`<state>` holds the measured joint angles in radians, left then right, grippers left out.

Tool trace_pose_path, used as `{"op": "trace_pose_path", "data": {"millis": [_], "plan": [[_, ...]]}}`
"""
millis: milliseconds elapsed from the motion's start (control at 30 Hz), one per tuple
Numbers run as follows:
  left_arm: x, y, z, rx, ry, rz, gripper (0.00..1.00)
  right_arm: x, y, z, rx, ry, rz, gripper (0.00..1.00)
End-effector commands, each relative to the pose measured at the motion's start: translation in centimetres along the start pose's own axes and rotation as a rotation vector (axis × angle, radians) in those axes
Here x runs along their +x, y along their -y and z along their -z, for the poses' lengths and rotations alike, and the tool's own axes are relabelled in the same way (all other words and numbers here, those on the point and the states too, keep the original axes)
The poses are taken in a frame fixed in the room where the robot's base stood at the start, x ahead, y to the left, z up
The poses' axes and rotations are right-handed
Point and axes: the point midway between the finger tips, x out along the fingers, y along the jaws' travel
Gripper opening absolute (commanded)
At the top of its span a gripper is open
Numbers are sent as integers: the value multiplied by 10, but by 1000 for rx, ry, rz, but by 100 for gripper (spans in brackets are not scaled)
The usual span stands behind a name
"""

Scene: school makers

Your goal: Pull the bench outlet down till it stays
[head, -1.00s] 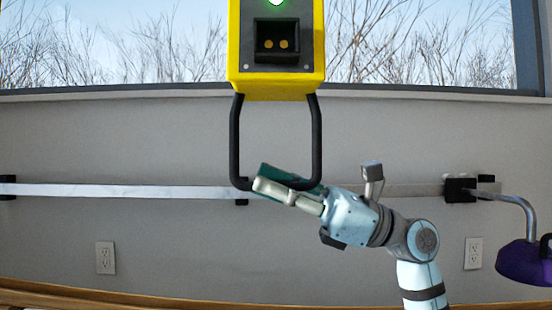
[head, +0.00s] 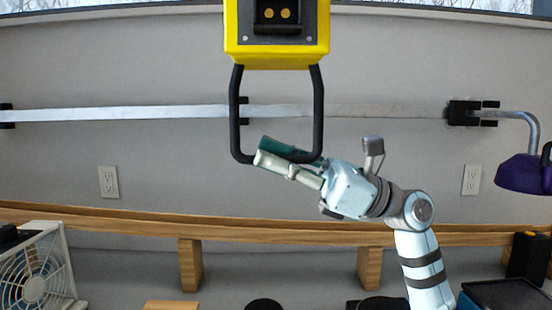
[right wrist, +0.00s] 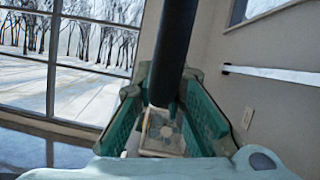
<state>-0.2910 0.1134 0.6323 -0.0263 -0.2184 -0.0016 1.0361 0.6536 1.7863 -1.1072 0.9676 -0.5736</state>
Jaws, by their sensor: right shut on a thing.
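The bench outlet is a yellow box (head: 276,53) with a dark socket face, hanging at the top centre of the head view; its upper part is cut off. A black loop handle (head: 236,112) hangs below it. My right gripper (head: 282,157) is shut on the handle's bottom bar, reaching in from the right. In the right wrist view the black bar (right wrist: 172,50) runs down between the green-lined fingers (right wrist: 165,108). My left gripper is not in view.
A metal rail (head: 120,114) runs along the grey wall behind. A purple lamp (head: 522,173) hangs at the right. Below are a wooden ledge (head: 100,214), a white fan (head: 38,275) at lower left and dark items at lower right. The space around the handle is clear.

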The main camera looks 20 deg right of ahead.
Motion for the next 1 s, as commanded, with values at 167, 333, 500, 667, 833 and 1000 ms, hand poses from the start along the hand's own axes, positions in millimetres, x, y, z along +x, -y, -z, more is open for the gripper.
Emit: {"op": "trace_pose_path", "data": {"millis": [167,333,500,667,833,1000], "plan": [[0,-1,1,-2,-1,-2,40,0,0,1,1,-2,-1,30],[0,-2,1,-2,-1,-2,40,0,0,0,1,-1,-1,31],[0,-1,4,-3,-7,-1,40,-3,0,1,1,-2,1,31],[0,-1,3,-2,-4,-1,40,-31,1,2,2,-7,5,31],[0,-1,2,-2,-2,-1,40,-80,2,3,5,-12,6,31],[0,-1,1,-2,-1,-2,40,-113,1,2,5,-9,3,31]]}}
